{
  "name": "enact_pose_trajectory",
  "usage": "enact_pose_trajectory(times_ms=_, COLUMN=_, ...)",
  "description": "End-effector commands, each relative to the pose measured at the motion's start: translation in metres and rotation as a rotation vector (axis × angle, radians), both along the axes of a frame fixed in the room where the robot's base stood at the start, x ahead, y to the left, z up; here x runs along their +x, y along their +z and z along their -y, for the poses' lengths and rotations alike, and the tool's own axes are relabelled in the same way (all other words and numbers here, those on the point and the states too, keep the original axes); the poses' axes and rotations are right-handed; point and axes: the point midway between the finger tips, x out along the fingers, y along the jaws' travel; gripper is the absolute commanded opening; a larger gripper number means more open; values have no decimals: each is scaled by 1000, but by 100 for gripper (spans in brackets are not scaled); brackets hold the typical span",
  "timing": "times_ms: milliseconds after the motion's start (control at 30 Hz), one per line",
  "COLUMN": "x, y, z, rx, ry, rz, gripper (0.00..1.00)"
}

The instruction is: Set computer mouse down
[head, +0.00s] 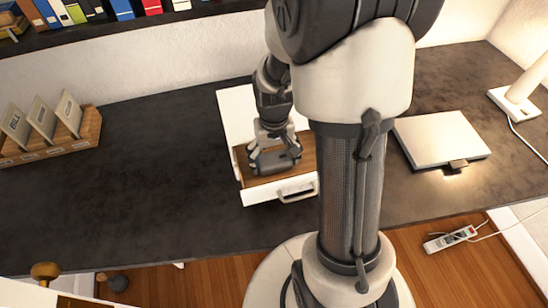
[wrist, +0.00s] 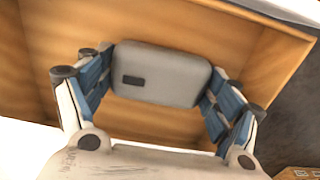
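The computer mouse (wrist: 160,75) is a grey rounded block with a small dark rectangle on it. In the wrist view it sits between the blue-padded fingers of my gripper (wrist: 158,90), which touch it on both sides. In the head view my gripper (head: 272,155) points down into an open white drawer (head: 258,194) with a wooden inside, and the mouse (head: 283,162) is at its fingertips within the drawer walls. The drawer's wooden inside (wrist: 200,28) fills most of the wrist view. I cannot tell whether the mouse touches the drawer floor.
The drawer unit stands on a dark desk (head: 130,190). A closed laptop-like slab (head: 440,135) lies at right and a white lamp (head: 515,102) stands beyond it. A wooden letter holder (head: 55,145) is at left. The desk between holder and drawer is clear.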

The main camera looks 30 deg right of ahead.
Motion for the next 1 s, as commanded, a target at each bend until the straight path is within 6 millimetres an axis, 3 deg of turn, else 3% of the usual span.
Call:
enact_pose_trajectory(times_ms=233, x=0, y=0, z=0, rx=0, ry=0, rz=0, gripper=100)
enact_pose_trajectory(times_ms=667, x=0, y=3, z=0, rx=0, ry=0, rz=0, gripper=100)
enact_pose_trajectory(times_ms=767, x=0, y=13, z=0, rx=0, ry=0, rz=1, gripper=100)
enact_pose_trajectory(times_ms=1000, x=1, y=65, z=0, rx=-1, ry=0, rz=5, gripper=100)
